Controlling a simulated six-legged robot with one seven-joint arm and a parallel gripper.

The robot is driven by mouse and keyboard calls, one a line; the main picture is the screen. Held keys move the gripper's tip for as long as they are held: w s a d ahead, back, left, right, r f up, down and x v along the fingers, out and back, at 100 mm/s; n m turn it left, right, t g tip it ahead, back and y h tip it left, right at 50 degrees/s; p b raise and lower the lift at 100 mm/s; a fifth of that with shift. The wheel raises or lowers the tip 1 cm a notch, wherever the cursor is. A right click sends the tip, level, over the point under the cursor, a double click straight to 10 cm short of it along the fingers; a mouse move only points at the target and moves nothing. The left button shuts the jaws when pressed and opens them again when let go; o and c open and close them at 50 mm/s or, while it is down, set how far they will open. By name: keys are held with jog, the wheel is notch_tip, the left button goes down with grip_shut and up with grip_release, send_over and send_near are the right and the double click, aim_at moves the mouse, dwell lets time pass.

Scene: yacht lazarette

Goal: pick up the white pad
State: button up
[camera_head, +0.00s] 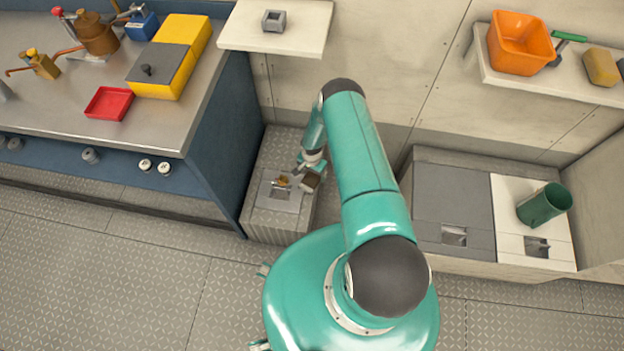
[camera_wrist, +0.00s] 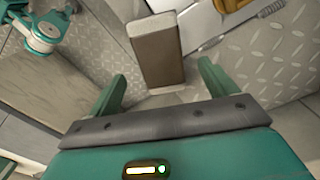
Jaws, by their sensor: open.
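A block with a brown-grey face and pale ends (camera_wrist: 157,50) lies between and beyond my fingertips in the wrist view; no plainly white pad shows, and I cannot tell whether this block is it. In the head view a small dark brown block (camera_head: 311,181) sits beside my gripper (camera_head: 309,163), above the low grey metal step box (camera_head: 266,228). In the wrist view my gripper (camera_wrist: 162,72) is open, with one green finger on each side of the block's near end. I see no contact between fingers and block.
A brass latch (camera_head: 282,182) lies on the box top close to the block. The blue workbench (camera_head: 215,150) stands close on the left. A grey and white bench with a green cup (camera_head: 545,204) is on the right. A shelf (camera_head: 300,35) overhangs behind.

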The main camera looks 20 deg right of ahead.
aim_at(312, 178)
jog(key=shift+f, duration=2.3)
jog(key=shift+w, duration=0.1)
jog(key=c, duration=1.2)
jog(key=shift+o, duration=0.2)
jog(key=shift+r, duration=0.1)
